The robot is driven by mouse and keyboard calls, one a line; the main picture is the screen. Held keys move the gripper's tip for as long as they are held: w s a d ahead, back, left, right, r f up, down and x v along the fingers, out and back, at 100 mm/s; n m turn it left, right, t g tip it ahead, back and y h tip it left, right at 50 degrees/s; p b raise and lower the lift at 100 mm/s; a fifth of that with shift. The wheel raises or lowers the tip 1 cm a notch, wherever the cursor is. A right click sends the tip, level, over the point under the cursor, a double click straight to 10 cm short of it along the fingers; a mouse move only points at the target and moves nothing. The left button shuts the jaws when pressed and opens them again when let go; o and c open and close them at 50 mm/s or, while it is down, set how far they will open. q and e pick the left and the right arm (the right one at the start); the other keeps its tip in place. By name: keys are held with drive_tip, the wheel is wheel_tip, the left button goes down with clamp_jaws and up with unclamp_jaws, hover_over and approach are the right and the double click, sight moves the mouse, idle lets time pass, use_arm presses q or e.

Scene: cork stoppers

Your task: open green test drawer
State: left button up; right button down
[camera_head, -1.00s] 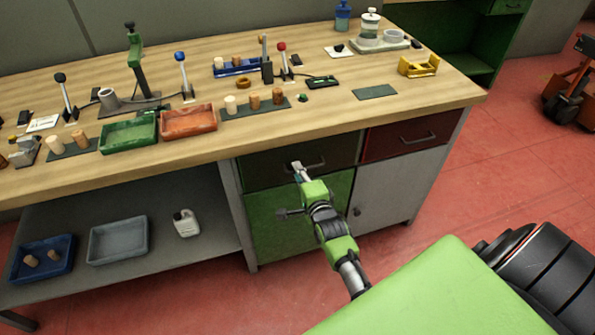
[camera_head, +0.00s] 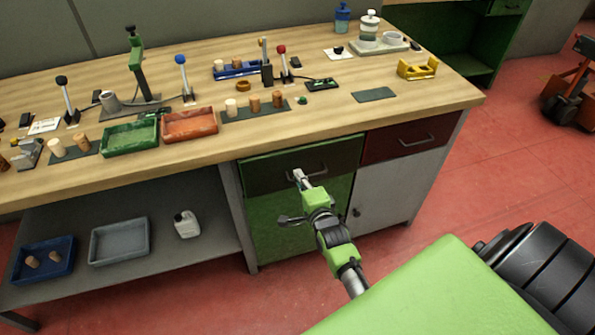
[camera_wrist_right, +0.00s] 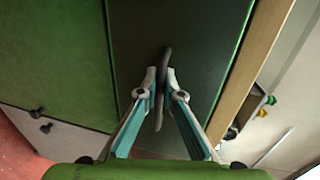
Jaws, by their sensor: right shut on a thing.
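The green test drawer (camera_head: 264,177) is the dark green front under the tabletop, left of a red drawer. It stands slightly out, with a brighter green strip showing along its top. My right gripper (camera_head: 299,176) is at the drawer's bar handle (camera_head: 318,172). In the right wrist view my right gripper (camera_wrist_right: 162,84) has its fingers on both sides of the dark handle (camera_wrist_right: 163,95) and is shut on it. The drawer's inside is not clearly visible. My left gripper is not in view.
The red drawer (camera_head: 400,138) is shut. A green door (camera_head: 270,234) lies below the green drawer, a grey door (camera_head: 392,190) to its right. The wooden tabletop (camera_head: 335,115) overhangs the drawers and carries trays, corks and levers. The red floor in front is clear.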

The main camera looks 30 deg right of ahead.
drive_tip(key=f+p+v, duration=0.2)
drive_tip(key=p+v, duration=0.1)
drive_tip(key=v, duration=0.8)
drive_tip(key=s+f+p+v, duration=0.1)
drive_tip(key=p+v, duration=0.3)
drive_tip(key=v, duration=0.8)
drive_tip(key=shift+a+f, duration=0.2)
drive_tip(key=shift+f, duration=0.7)
drive_tip(key=c, duration=2.5)
unclamp_jaws()
drive_tip(key=v, duration=1.2)
drive_tip(key=shift+s, duration=0.1)
